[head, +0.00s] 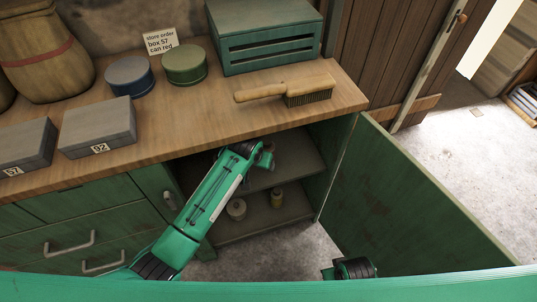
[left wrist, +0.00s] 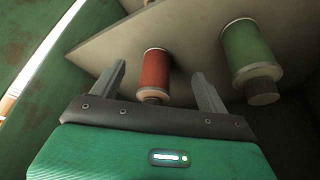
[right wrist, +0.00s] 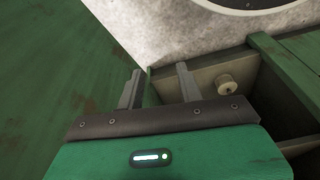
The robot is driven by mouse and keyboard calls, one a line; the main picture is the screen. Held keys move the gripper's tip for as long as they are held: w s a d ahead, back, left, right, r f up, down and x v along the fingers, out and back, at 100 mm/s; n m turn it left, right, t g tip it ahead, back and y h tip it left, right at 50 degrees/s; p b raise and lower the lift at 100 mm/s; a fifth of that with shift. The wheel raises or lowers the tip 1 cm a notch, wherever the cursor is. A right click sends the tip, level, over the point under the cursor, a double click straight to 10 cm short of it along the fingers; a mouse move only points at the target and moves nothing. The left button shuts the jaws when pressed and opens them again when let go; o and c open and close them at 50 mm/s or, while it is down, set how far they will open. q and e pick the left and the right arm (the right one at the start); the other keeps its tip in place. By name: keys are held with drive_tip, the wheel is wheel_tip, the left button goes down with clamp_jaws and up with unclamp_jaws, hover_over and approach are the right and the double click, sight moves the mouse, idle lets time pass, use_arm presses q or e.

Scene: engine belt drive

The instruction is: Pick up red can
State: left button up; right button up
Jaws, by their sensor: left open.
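The red can (left wrist: 155,72) shows in the left wrist view, standing on a cabinet shelf; the picture is turned, so it looks upside down. My left gripper (left wrist: 158,78) is open, its two fingers apart on either side of the red can in the picture. I cannot tell whether they touch it. In the head view my left arm reaches into the open cabinet, and its gripper and the red can are hidden there. My right gripper (right wrist: 160,75) is open and empty near the green cabinet door (head: 400,215).
A green can (left wrist: 248,48) stands beside the red one. The wooden countertop (head: 205,125) above holds a brush (head: 285,91), tins, boxes and a green crate (head: 265,40).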

sight(265, 145)
use_arm(q)
drive_tip(key=w, duration=0.2)
drive_tip(key=w+d, duration=0.1)
drive_tip(key=w, duration=0.2)
drive_tip(key=w+d+b, duration=0.1)
drive_tip(key=w, duration=0.1)
drive_tip(key=shift+w+d, duration=0.15)
drive_tip(key=shift+d, duration=0.05)
drive_tip(key=b+x, duration=0.1)
drive_tip(key=x, duration=0.3)
drive_tip(key=shift+f, duration=0.3)
drive_tip(key=shift+w+d+f, duration=0.1)
drive_tip(key=shift+w+f, duration=0.05)
drive_tip(key=shift+f, duration=0.1)
use_arm(e)
drive_tip(key=shift+t, duration=0.3)
drive_tip(key=r, duration=0.2)
drive_tip(key=w+r, duration=0.1)
drive_tip(key=r, duration=0.1)
drive_tip(key=shift+r, duration=0.35)
drive_tip(key=shift+s, duration=0.1)
use_arm(q)
drive_tip(key=c, duration=1.3)
use_arm(e)
drive_tip(key=shift+s+f, duration=0.2)
drive_tip(key=shift+f, duration=0.05)
